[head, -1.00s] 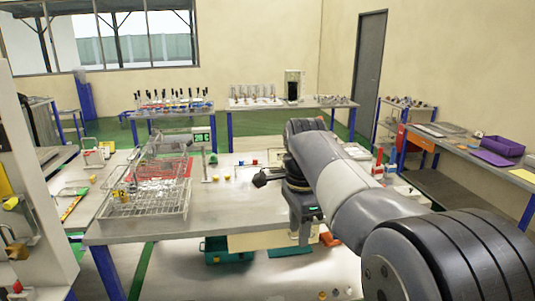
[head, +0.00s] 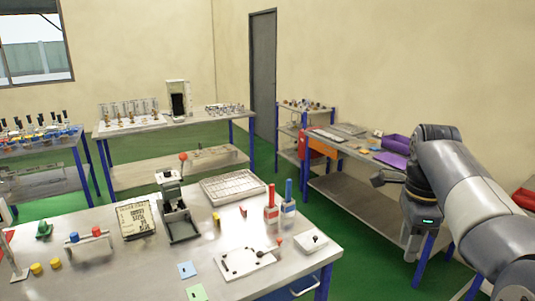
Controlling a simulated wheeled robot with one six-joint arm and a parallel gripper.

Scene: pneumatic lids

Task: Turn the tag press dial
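A small lever press (head: 177,212) with a dark frame and a red ball on its lever stands on the near metal table. It may be the tag press, but I cannot make out a dial on it. My gripper (head: 410,247) hangs pointing down at the right, beyond the table's right end and well apart from the press. Its fingers are small and seen edge-on, so I cannot tell whether they are open. I see nothing held.
A side bench (head: 350,151) stands behind my arm. Green floor lies between.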

